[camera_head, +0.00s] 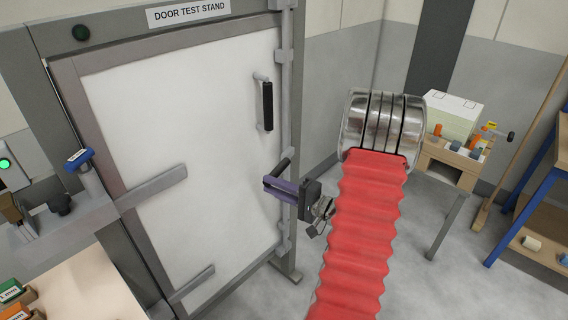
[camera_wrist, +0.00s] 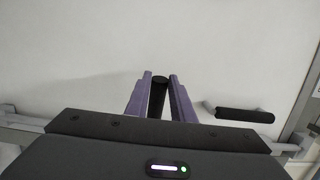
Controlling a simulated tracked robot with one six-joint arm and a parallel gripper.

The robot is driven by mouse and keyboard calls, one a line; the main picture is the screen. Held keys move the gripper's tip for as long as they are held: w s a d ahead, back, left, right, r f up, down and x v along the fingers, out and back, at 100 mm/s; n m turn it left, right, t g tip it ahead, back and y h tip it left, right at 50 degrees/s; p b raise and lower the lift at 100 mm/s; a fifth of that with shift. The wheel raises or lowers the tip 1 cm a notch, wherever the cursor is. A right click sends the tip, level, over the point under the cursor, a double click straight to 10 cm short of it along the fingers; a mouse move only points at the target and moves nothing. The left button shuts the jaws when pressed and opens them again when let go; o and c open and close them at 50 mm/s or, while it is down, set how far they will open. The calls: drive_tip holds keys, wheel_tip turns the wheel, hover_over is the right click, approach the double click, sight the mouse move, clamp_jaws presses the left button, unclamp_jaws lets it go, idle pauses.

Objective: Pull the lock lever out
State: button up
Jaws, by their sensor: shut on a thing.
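The lock lever (camera_head: 282,167) is a short black bar at the right side of the white door, below the door's handle. My gripper (camera_head: 272,184) has its purple fingers closed around it. In the wrist view the lever (camera_wrist: 158,97) sits between the two fingers of my gripper (camera_wrist: 160,80), with its rounded end showing at the tips. The fingers and gripper body hide part of the lever and its mount. The white door (camera_head: 190,120) looks closed in its grey frame.
A black pull handle (camera_head: 267,106) stands upright on the door above the lever; it also shows right of my fingers in the wrist view (camera_wrist: 245,116). Grey floor between is clear.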

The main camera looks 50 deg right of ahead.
drive_tip(key=shift+s+f, duration=0.2)
drive_tip(key=shift+s+d, duration=0.6)
drive_tip(key=shift+s, duration=0.3)
drive_tip(key=shift+s+d, duration=0.6)
drive_tip(key=shift+s, duration=0.25)
drive_tip(key=shift+s+d, duration=1.55)
drive_tip(key=shift+d, duration=0.1)
drive_tip(key=shift+s+d, duration=0.1)
drive_tip(key=shift+s+d, duration=0.35)
drive_tip(key=shift+d, duration=0.3)
drive_tip(key=shift+s+d, duration=0.3)
drive_tip(key=shift+d, duration=0.3)
drive_tip(key=shift+s+d, duration=0.35)
drive_tip(key=shift+d, duration=0.3)
